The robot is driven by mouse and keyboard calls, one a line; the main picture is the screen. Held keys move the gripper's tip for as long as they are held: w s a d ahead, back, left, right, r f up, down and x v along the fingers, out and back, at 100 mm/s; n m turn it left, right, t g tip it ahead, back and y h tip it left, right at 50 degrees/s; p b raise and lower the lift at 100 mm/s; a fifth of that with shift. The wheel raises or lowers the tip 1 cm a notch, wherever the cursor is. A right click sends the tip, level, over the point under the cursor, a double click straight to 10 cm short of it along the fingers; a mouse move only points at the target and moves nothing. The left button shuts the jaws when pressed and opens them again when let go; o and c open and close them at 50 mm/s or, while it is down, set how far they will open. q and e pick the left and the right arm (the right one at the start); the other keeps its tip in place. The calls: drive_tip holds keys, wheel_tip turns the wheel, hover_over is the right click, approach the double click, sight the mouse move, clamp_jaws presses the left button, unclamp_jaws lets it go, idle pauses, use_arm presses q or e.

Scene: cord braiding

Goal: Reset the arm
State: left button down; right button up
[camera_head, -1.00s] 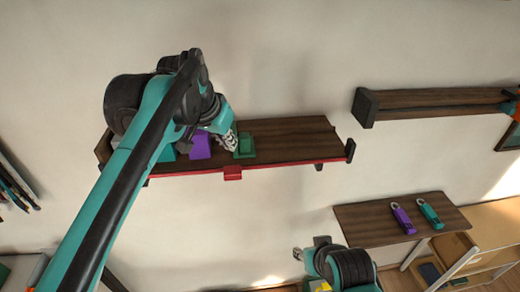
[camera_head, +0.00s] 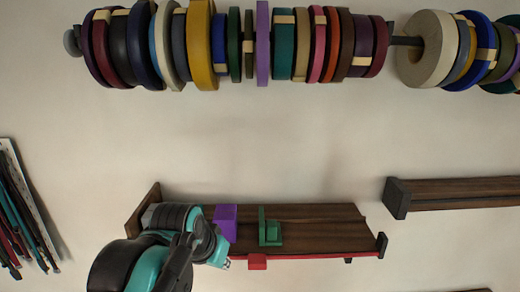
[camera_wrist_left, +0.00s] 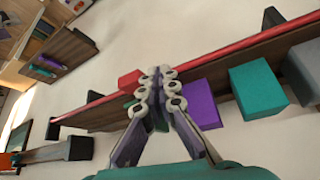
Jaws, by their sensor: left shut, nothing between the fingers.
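My left gripper (camera_head: 221,257) is at the lower middle of the head view, in front of the wooden shelf (camera_head: 325,238). In the left wrist view its pale, beaded fingertips (camera_wrist_left: 158,92) are together with nothing between them. Behind the fingers are the shelf's red front edge (camera_wrist_left: 219,55) and a purple block (camera_wrist_left: 201,101). The arm's dark and teal wrist covers the shelf's left part in the head view. My right gripper is in neither current view.
On the shelf are the purple block (camera_head: 226,222), a green block (camera_head: 270,232) and a teal block (camera_wrist_left: 258,88). A red block (camera_head: 257,262) is on the front edge. Rolls of coloured tape (camera_head: 200,45) hang above. Another shelf (camera_head: 460,193) is at right. Open wall lies between.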

use_arm(q)
drive_tip(key=s+a+f+n+t+y, duration=0.1)
drive_tip(key=s+a+f+n, duration=0.1)
drive_tip(key=s+a+f, duration=0.5)
drive_tip(key=s+a+f+n+y, duration=0.1)
drive_tip(key=s+a+f+n, duration=0.1)
drive_tip(key=s+f, duration=0.55)
wheel_tip(320, 180, down, 43)
drive_tip(key=w+b, duration=0.1)
drive_tip(key=b, duration=3.9)
drive_tip(key=shift+w+a+b, duration=0.25)
drive_tip(key=shift+a+b, duration=0.1)
drive_tip(key=shift+a, duration=0.05)
use_arm(e)
wheel_tip(320, 180, down, 41)
drive_tip(key=shift+s+r, duration=0.15)
drive_tip(key=shift+r, duration=0.05)
